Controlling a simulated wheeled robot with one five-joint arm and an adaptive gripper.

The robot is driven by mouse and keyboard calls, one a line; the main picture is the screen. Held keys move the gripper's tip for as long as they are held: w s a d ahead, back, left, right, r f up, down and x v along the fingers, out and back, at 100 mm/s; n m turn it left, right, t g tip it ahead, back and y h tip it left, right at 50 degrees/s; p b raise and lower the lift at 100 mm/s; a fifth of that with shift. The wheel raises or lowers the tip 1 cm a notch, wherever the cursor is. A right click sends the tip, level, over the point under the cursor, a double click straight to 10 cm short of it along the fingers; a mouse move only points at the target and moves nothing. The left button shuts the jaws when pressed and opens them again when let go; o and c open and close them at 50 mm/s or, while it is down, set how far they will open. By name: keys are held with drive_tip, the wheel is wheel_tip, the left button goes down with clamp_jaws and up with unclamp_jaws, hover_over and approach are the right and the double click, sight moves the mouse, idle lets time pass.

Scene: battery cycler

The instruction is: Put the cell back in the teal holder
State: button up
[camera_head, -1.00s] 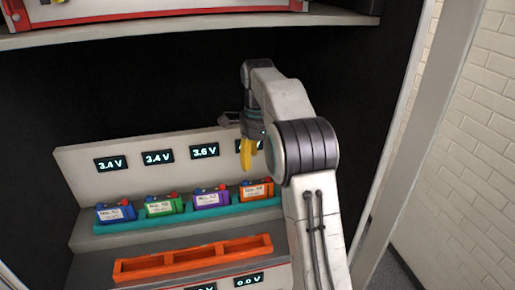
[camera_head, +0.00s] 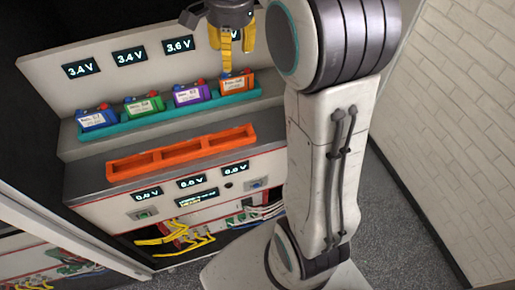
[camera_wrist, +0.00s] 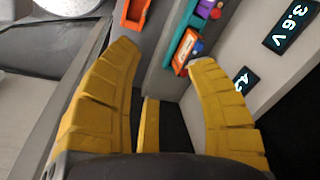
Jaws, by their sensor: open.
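The teal holder (camera_head: 160,118) runs along the upper shelf and bears a blue cell (camera_head: 96,118), a green cell (camera_head: 144,105), a purple cell (camera_head: 192,95) and an orange cell (camera_head: 237,84) at its right end. My gripper (camera_head: 231,64) points down with yellow fingers just over the orange cell, and no cell shows between them. In the wrist view my fingers (camera_wrist: 162,55) are spread apart. The orange cell (camera_wrist: 187,50) shows beyond the tips, beside the right finger. Whether a finger touches it, I cannot tell.
An empty orange tray (camera_head: 182,160) with several compartments lies on the lower ledge in front. Voltage displays (camera_head: 129,56) line the panel behind the cells; my gripper and arm partly hide the rightmost. Yellow cables (camera_head: 187,237) hang below. A white brick wall (camera_head: 445,130) stands at right.

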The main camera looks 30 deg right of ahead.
drive_tip(key=s+a+f+n+t, duration=0.1)
drive_tip(key=s+f+n, duration=0.1)
drive_tip(key=s+n, duration=0.2)
drive_tip(key=s+a+f+n, duration=0.2)
drive_tip(key=s+f+n, duration=0.1)
drive_tip(key=s, duration=0.6)
drive_tip(key=s+a+f+n+t, duration=0.1)
drive_tip(key=s+a+f+n, duration=0.1)
drive_tip(key=s+n, duration=0.4)
drive_tip(key=shift+s+a+f+t, duration=0.3)
drive_tip(key=shift+s+f, duration=0.3)
drive_tip(key=shift+s, duration=0.25)
drive_tip(key=shift+c, duration=1.3)
